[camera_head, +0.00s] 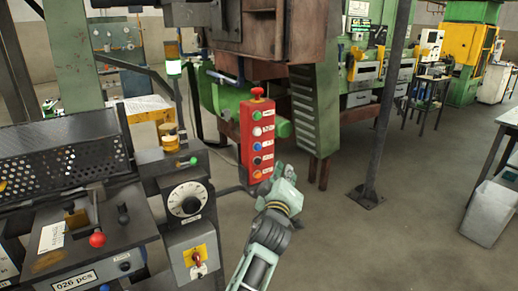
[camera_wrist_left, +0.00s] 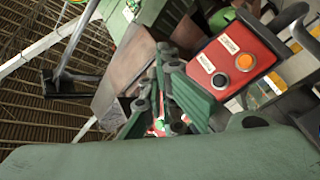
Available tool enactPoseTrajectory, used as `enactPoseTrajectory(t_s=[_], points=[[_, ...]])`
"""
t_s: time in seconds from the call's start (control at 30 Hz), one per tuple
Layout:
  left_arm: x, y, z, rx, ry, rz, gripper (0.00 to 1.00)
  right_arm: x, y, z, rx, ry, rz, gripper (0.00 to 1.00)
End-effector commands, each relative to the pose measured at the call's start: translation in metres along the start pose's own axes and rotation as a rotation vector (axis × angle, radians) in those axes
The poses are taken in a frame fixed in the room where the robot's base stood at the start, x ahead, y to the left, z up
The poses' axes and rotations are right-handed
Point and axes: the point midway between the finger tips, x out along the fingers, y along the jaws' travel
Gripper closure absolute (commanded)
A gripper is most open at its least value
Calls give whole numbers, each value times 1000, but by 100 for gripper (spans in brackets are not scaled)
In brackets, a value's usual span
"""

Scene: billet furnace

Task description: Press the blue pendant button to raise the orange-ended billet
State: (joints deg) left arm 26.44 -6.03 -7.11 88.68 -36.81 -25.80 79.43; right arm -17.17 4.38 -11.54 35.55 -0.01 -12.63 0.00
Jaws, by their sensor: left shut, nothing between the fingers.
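The red pendant (camera_head: 244,139) hangs upright in the middle of the head view, with a red mushroom knob on top and a column of labelled buttons. My left gripper (camera_head: 283,178) is shut and empty, just right of the pendant's lower end; contact cannot be told. In the left wrist view, the gripper (camera_wrist_left: 168,62) lies left of the pendant (camera_wrist_left: 257,43), whose orange and dark buttons show; I cannot make out the blue one there. I cannot make out the orange-ended billet.
A control console (camera_head: 189,215) with dial and levers stands left of the pendant. A green louvred cabinet (camera_head: 315,112) stands behind it, and a dark post (camera_head: 384,110) to the right. The floor (camera_head: 365,245) right of my left arm is clear, up to a grey bin (camera_head: 489,212).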

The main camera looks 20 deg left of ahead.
Motion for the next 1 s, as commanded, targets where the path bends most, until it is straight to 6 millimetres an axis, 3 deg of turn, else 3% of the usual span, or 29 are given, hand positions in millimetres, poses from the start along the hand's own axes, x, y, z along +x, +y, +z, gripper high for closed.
enactPoseTrajectory(t_s=[0.47,1.0], points=[[3,0,-5,-3,5,3,100,-1,2,1,0,-1,3,48],[50,-34,-38,-3,4,3,100,-2,5,2,0,-2,6,48]])
